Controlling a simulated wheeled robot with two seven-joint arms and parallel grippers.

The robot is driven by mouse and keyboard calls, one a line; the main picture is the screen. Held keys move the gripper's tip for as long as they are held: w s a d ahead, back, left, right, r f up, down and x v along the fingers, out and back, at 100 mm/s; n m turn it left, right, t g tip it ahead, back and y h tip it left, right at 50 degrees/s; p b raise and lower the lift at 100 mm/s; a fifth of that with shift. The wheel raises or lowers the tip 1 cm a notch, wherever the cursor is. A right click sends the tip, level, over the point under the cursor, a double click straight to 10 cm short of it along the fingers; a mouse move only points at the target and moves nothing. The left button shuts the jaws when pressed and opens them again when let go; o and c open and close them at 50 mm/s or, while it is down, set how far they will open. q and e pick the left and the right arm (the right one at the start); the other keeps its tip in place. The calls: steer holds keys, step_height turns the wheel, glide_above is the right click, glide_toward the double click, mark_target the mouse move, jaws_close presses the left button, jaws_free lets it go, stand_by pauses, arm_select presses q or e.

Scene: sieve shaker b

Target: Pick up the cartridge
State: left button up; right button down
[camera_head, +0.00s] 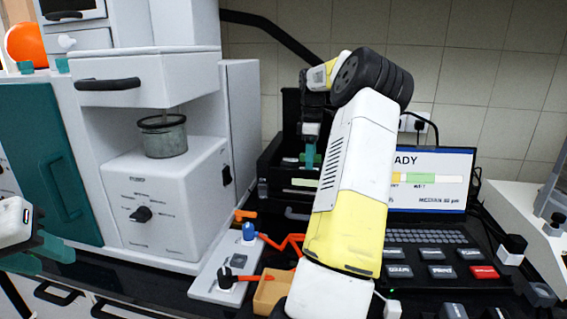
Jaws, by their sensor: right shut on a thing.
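My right arm crosses the middle of the view and reaches to the back. My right gripper (309,157) points down over an open black case, its teal fingertips shut on the cartridge. The cartridge is too small and too hidden between the fingers and case to make out its shape. A pale strip (304,183) shows on the case front below the gripper. My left gripper (40,254) is at the lower left edge, partly cut off. Its teal fingertips look apart, with nothing seen between them, and it is far from the case.
A white machine (150,190) with a metal sieve pan (163,136) stands at the left. A white panel with knobs (213,285), an orange tray (271,291) and a laptop (437,185) with a black keypad (440,272) crowd the bench around my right arm.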

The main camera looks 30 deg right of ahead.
step_height(320, 180, up, 6)
steer(key=shift+r, duration=0.1)
steer(key=s+a, duration=1.2)
steer(key=s, duration=0.3)
steer(key=shift+a+f, duration=0.2)
steer(key=shift+a, duration=0.05)
